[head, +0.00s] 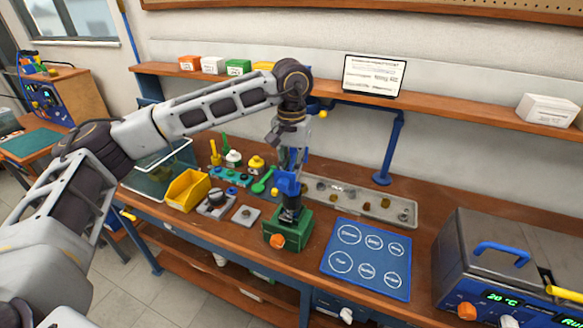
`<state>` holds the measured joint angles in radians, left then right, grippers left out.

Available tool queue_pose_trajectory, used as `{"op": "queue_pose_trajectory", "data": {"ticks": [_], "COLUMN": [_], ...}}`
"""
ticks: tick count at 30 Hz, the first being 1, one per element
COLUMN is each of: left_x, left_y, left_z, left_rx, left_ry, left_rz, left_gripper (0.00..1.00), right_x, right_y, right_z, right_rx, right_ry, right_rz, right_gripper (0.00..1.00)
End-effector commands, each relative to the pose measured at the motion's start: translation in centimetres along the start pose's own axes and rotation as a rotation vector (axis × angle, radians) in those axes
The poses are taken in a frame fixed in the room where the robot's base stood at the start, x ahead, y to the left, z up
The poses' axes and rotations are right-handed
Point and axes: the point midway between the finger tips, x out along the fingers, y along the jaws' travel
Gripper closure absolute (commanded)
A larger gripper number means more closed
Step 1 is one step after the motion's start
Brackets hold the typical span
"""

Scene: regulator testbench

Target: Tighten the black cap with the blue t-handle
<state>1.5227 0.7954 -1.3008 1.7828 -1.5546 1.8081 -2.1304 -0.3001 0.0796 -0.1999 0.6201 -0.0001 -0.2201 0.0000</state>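The blue t-handle (287,184) stands upright above the black cap (291,213), which sits on top of a green block (288,234) with an orange knob on its front. My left gripper (290,172) points straight down and its fingers close around the top of the blue t-handle. The t-handle's lower end meets the black cap, though the exact fit is too small to tell. My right gripper is not in view.
A blue mat (367,259) with marked circles lies right of the green block. A metal tray (350,199) with small parts lies behind. A yellow bin (187,190) and small fixtures stand left. A grey device (490,250) fills the right; a shelf (450,104) runs along the wall.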

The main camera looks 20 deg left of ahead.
Motion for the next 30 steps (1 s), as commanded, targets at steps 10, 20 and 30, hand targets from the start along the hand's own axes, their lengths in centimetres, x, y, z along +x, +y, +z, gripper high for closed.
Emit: {"op": "queue_pose_trajectory", "data": {"ticks": [10, 20, 30], "left_x": [-0.07, 0.00, -0.07], "left_y": [0.02, -0.02, -0.08], "left_z": [-0.02, -0.03, -0.02], "left_rx": [0.007, 0.090, 0.141], "left_ry": [0.001, 0.002, 0.001], "left_rz": [0.001, 0.001, 0.000], "left_gripper": [1.00, 1.00, 1.00], "right_x": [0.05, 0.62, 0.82], "right_y": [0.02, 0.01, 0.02], "right_z": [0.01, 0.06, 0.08], "right_rx": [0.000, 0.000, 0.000], "right_ry": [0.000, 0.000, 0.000], "right_rz": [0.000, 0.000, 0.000], "right_gripper": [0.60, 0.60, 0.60]}}
